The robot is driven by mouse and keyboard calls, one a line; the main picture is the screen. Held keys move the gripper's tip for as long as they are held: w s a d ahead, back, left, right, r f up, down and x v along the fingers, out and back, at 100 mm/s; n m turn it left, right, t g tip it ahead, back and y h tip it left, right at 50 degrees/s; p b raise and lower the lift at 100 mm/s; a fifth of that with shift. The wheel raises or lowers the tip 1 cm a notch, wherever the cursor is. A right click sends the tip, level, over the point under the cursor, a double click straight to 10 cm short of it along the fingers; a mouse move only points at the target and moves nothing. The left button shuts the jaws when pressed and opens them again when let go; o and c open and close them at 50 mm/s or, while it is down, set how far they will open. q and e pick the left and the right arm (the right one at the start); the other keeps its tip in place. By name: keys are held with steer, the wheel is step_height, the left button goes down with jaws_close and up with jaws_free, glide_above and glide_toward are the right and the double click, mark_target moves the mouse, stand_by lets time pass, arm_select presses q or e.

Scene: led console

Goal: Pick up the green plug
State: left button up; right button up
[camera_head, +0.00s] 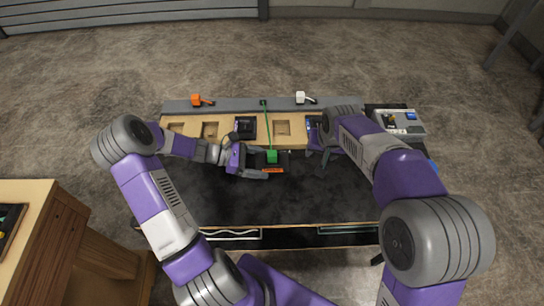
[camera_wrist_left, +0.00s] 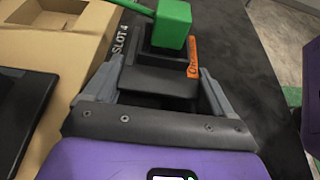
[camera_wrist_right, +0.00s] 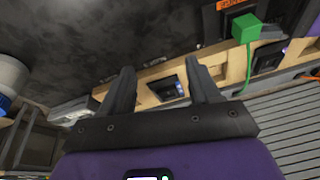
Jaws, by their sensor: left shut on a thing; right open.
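The green plug (camera_head: 272,156) is a small green block on a green cord, seated on a black module with an orange label (camera_head: 273,170). In the left wrist view the plug (camera_wrist_left: 173,24) sits on top of the black module (camera_wrist_left: 160,80). My left gripper (camera_head: 262,172) is shut on this module, one finger on each side, below the plug; it is not around the plug. My right gripper (camera_head: 322,160) is open and empty, to the right of the plug. The plug also shows in the right wrist view (camera_wrist_right: 246,28).
A wooden slotted rack (camera_head: 227,131) lies behind, with a black module (camera_head: 245,127) in one slot. An orange plug (camera_head: 197,100) and a white plug (camera_head: 301,97) sit on the grey strip. A grey device (camera_head: 403,124) stands at right. The dark tabletop in front is clear.

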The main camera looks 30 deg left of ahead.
steer(key=n+t, duration=0.1)
steer(key=n, duration=0.1)
glide_toward(272, 154)
steer(key=d+r, duration=0.2)
steer(key=x, duration=0.4)
steer(key=a+x, duration=0.1)
steer(key=x, duration=0.6)
steer(key=shift+s+a+f, duration=0.25)
steer(key=shift+a+f, duration=0.1)
steer(key=shift+f, duration=0.05)
steer(key=c, duration=1.1)
